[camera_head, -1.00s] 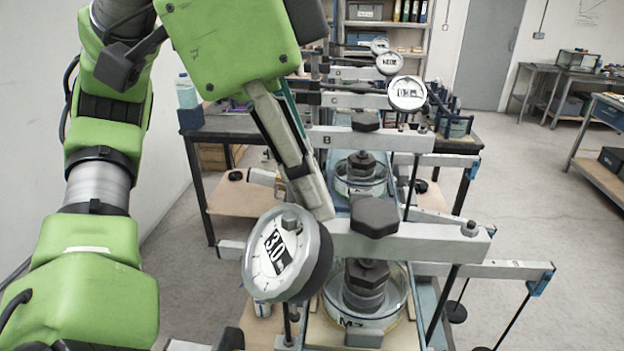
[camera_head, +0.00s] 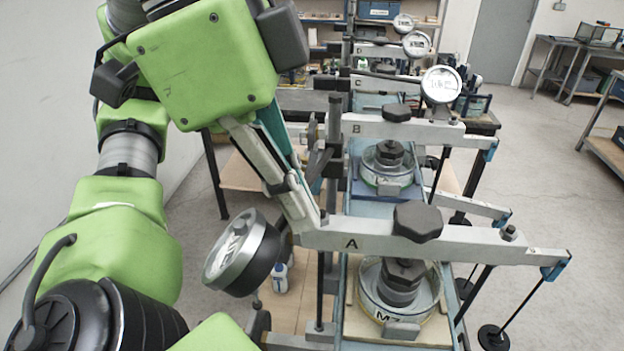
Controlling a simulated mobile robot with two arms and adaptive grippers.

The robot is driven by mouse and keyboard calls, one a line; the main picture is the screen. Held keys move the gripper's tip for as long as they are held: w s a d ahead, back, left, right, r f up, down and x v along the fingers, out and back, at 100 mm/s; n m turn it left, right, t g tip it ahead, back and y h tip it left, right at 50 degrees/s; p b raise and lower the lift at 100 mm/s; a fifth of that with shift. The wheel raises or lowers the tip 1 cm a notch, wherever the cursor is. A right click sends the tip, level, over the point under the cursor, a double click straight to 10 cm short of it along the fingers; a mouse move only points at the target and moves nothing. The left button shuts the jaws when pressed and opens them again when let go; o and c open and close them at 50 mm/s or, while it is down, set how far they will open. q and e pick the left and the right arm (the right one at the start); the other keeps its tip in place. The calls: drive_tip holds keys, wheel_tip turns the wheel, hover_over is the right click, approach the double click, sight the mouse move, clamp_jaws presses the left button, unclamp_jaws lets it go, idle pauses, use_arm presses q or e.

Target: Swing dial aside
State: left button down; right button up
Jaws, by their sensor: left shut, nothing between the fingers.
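The dial (camera_head: 240,252) is a round gauge with a silver rim and a black body. It hangs at the left of the lever beam marked A (camera_head: 375,243), and its face is turned to the left and seen at a slant. My left gripper (camera_head: 306,222) is shut and empty. Its fingers point down to the left end of beam A, just right of the dial. I cannot tell whether the fingertips touch the beam or the dial. The dial's mounting is partly hidden. My right gripper is not in view.
Under beam A is a round glass cell (camera_head: 398,290) with a black knob. Thin hanging rods are at the right, beside open floor.

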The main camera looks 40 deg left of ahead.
use_arm(q)
drive_tip(key=shift+a, duration=0.25)
drive_tip(key=v, duration=1.2)
idle(1.0)
drive_tip(key=shift+w+d, duration=0.1)
